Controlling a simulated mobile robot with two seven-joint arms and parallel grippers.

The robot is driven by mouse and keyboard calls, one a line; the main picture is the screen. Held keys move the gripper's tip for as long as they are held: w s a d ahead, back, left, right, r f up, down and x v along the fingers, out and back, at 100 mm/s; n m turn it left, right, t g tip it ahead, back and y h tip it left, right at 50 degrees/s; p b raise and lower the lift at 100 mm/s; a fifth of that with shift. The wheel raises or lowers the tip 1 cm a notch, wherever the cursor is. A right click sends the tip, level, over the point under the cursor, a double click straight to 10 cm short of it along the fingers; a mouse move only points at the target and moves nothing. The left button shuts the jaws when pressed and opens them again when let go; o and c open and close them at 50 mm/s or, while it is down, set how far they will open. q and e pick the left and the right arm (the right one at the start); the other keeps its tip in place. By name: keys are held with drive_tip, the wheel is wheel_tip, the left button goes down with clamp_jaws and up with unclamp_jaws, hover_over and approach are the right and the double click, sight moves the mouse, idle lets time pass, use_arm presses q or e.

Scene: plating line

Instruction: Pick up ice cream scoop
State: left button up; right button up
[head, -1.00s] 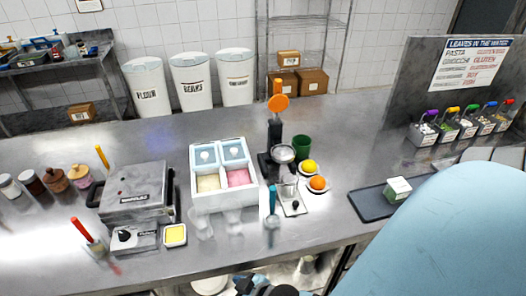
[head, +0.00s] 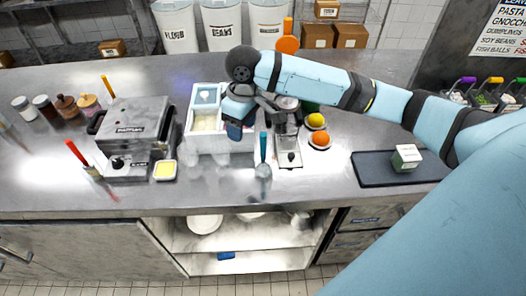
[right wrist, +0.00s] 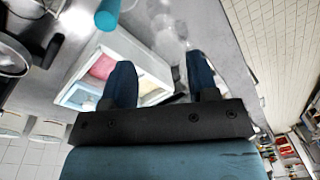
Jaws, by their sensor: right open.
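The ice cream scoop stands upright on the counter in the head view, its teal handle (head: 263,147) up and its lower end in or at a small clear or metal vessel; I cannot tell which. In the right wrist view the teal handle (right wrist: 107,15) shows at the top edge, left of the fingers. My right gripper (head: 236,130) hangs over the white ice cream box (head: 222,152), up and left of the scoop. In the right wrist view its two dark blue fingers (right wrist: 161,75) are apart, with nothing held between them. My left gripper is out of view.
A juicer-like machine (head: 288,140) stands just right of the scoop, with a lemon (head: 316,120) and an orange (head: 321,138) beside it. A waffle maker (head: 130,130) is at left. A dark tray (head: 375,172) bears a small box. The counter front is mostly clear.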

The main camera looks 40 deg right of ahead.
drive_tip(key=g+h, duration=0.1)
drive_tip(key=h, duration=0.1)
approach(264, 144)
wheel_tip(264, 144, up, 2)
drive_tip(key=w, duration=0.2)
drive_tip(key=d, duration=0.1)
drive_tip(key=shift+m, duration=0.3)
drive_tip(key=f, duration=0.2)
drive_tip(key=s+f, duration=0.1)
drive_tip(key=f, duration=0.4)
drive_tip(key=shift+s+d+f, duration=0.2)
drive_tip(key=shift+d+f, duration=0.05)
drive_tip(key=shift+f, duration=0.05)
drive_tip(key=shift+s+a+f+p, duration=0.1)
drive_tip(key=shift+s+f+p, duration=0.1)
drive_tip(key=shift+f, duration=1.2)
drive_tip(key=shift+s+f+p, duration=0.15)
drive_tip(key=shift+f+p, duration=0.05)
drive_tip(key=shift+f, duration=1.15)
drive_tip(key=shift+c, duration=0.5)
clamp_jaws()
